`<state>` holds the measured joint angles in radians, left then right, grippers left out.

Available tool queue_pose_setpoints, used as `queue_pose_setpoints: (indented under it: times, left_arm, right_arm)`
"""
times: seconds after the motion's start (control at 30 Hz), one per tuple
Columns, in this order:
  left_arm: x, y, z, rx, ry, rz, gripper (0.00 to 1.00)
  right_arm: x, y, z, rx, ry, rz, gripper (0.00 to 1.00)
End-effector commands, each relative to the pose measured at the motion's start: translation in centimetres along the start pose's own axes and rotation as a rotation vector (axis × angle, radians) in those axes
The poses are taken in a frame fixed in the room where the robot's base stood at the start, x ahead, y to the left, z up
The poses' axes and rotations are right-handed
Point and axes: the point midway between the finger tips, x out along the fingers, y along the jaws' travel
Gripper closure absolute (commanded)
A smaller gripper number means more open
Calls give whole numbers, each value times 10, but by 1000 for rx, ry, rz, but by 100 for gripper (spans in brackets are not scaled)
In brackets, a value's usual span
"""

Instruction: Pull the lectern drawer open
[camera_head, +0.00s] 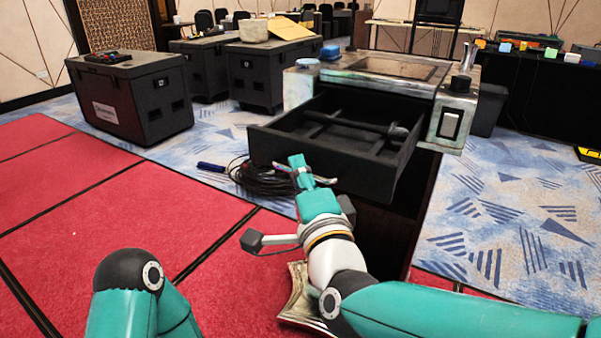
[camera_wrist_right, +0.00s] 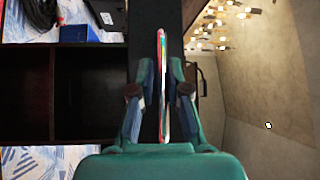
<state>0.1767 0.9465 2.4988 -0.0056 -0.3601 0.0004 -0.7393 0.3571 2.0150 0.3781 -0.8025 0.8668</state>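The lectern (camera_head: 440,92) has a worn metal top and stands right of centre in the head view. Its black drawer (camera_head: 340,160) stands far out of the body, showing dividers and compartments inside. The drawer's compartments (camera_wrist_right: 92,92) also show at the left of the right wrist view. My right gripper (camera_head: 300,172) is at the drawer's front face. In the wrist view its two fingers (camera_wrist_right: 162,85) stand on either side of a thin, shiny upright bar (camera_wrist_right: 163,95), likely the handle, with gaps visible on both sides. Only my left arm's elbow shows; its gripper is out of view.
Black cases (camera_head: 130,98) stand at the back left. A coil of dark cable (camera_head: 262,180) lies on the floor left of the drawer. A black-draped table (camera_head: 535,92) is at the right. Red panels (camera_head: 120,215) cover the left floor; patterned carpet lies clear at right.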

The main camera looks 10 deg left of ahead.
Motion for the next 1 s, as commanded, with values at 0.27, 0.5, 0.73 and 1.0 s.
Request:
queue_pose_setpoints:
  times: [0.27,0.5,0.73,1.0]
  left_arm:
    - [0,0,0,0,0,0,60]
    - [0,0,0,0,0,0,60]
    - [0,0,0,0,0,0,60]
    - [0,0,0,0,0,0,60]
  right_arm:
    - [0,0,1,0,-2,0,65]
    - [-4,-1,1,-1,-3,-3,65]
    - [-36,-2,2,0,-5,-3,65]
    - [-90,0,2,0,-5,-3,65]
